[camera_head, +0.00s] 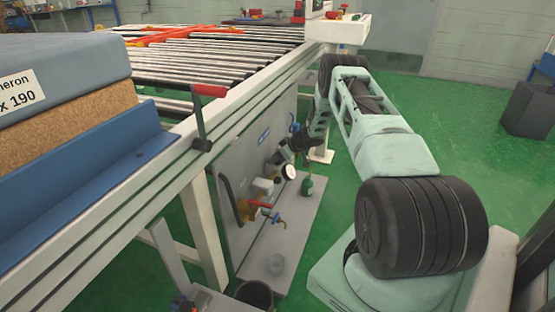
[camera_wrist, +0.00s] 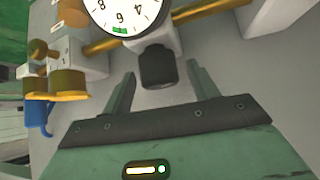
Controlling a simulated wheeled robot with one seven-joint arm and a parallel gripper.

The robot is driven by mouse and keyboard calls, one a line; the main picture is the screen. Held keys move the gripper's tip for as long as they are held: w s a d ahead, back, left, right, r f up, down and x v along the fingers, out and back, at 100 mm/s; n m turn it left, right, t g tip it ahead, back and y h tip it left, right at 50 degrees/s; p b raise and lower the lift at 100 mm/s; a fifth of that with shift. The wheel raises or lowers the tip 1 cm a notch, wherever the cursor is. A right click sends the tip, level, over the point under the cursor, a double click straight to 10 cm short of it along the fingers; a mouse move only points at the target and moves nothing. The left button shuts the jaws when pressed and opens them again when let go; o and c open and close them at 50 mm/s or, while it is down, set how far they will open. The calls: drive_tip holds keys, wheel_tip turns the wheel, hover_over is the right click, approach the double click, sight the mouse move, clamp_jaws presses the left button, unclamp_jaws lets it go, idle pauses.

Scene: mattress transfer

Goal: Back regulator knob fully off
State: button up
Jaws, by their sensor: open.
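The regulator knob (camera_wrist: 157,66) is a dark, short cylinder below the white dial gauge (camera_wrist: 125,14) in the wrist view. My gripper (camera_wrist: 160,80) is open, with one finger on each side of the knob and visible gaps to it. I cannot tell how deep the knob sits between the fingers or how far it is turned. In the head view, my gripper (camera_head: 281,157) is at the grey panel just above the gauge (camera_head: 289,171). The knob cannot be made out there.
Brass pipe (camera_wrist: 205,10) runs beside the gauge. A blue-handled valve (camera_wrist: 40,112) is at the left. In the head view, a red lever (camera_head: 260,204) sits lower on the panel (camera_head: 231,170), and a green bottle (camera_head: 307,186) stands close by. The roller conveyor rail (camera_head: 240,100) overhangs the panel.

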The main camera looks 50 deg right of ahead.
drive_tip(key=shift+w, duration=0.1)
drive_tip(key=c, duration=1)
